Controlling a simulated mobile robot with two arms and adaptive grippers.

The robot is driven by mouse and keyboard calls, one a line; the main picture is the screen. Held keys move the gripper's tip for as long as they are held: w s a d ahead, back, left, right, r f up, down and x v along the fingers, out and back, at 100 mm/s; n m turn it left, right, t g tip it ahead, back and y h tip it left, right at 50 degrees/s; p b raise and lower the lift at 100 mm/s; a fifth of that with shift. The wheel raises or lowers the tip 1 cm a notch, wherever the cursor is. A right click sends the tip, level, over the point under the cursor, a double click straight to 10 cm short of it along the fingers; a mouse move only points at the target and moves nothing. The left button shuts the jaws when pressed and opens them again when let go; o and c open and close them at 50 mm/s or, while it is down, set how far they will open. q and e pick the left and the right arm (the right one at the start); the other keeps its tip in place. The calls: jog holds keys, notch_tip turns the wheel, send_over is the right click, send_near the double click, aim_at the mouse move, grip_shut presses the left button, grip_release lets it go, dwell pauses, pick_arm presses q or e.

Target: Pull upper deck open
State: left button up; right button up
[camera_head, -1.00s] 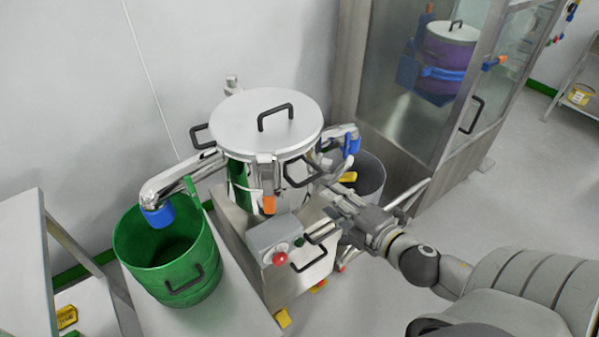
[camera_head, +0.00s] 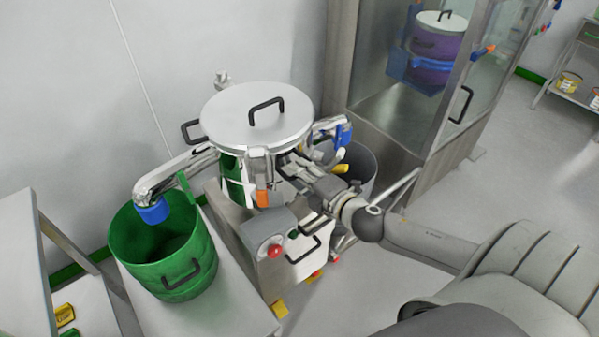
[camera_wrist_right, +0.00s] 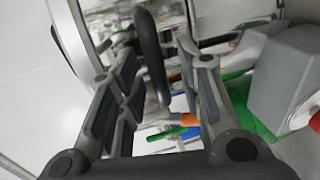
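The machine's round steel vessel has a pale upper lid (camera_head: 228,112) with a black handle (camera_head: 267,108) on top and another at its left side. The task's upper deck seems to be this lid section; I cannot tell for sure. My right gripper (camera_head: 292,163) is at the lid's front right rim and covers the handle there. In the right wrist view, a black handle (camera_wrist_right: 151,55) stands between the spread fingers of the right gripper (camera_wrist_right: 157,75), with gaps beside it. Those fingers are open. My left gripper is not in view.
A green bucket (camera_head: 128,235) stands at the left under a chrome spout (camera_head: 165,175). A control box (camera_head: 262,232) with a red button sits below the lid. A grey bin (camera_head: 362,165) and a glass-doored steel cabinet (camera_head: 400,140) stand at the right.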

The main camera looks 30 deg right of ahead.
jog(key=shift+w, duration=0.4)
jog(key=shift+f, duration=0.1)
grip_shut()
